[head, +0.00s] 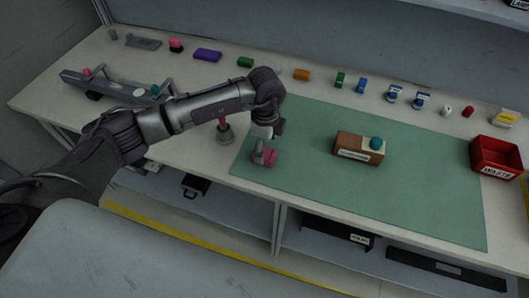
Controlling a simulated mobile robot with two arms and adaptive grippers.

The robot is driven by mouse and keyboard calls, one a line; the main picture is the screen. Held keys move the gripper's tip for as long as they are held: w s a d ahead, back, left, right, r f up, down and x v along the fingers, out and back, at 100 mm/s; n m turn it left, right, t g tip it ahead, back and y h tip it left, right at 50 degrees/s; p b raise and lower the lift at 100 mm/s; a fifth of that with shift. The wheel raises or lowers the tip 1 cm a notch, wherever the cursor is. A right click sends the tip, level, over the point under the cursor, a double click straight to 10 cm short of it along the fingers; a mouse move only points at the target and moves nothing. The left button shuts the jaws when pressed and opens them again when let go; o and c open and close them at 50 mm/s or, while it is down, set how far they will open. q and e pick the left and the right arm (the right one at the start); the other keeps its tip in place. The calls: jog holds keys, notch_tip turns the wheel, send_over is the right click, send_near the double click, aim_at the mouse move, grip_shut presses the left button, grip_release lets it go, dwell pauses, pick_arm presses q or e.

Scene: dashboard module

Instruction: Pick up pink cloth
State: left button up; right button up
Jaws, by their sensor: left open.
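A small pink item (270,156), which looks like the pink cloth, lies near the left edge of the green mat (305,184). My left gripper (263,150) points down right at the pink item, with its fingers open. The fingers partly cover the item, and I cannot tell whether they touch it. My right gripper is not in view.
A brown block with a teal knob (376,143) sits mid-mat. A red waste bin (495,158) stands at the right. A pink-topped stand (224,130) is left of the gripper. Several small coloured items line the back. The mat's front is clear.

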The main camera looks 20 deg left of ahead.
pick_arm(q)
jog(key=shift+s+a+f, duration=0.1)
jog(key=shift+f, duration=1.6)
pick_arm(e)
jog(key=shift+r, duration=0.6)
pick_arm(q)
jog(key=c, duration=1.2)
jog(key=shift+c, duration=0.2)
jog(key=shift+r, duration=0.15)
jog(key=shift+r, duration=0.55)
notch_tip(320, 180, up, 3)
jog(key=shift+f+b, duration=0.1)
jog(key=shift+b, duration=0.5)
jog(key=s+d+r+b, duration=0.2)
jog(key=s+d+r, duration=0.2)
jog(key=d+r, duration=0.3)
jog(key=shift+s+d+b, duration=0.15)
jog(key=shift+d+b, duration=0.2)
jog(key=shift+d, duration=1.55)
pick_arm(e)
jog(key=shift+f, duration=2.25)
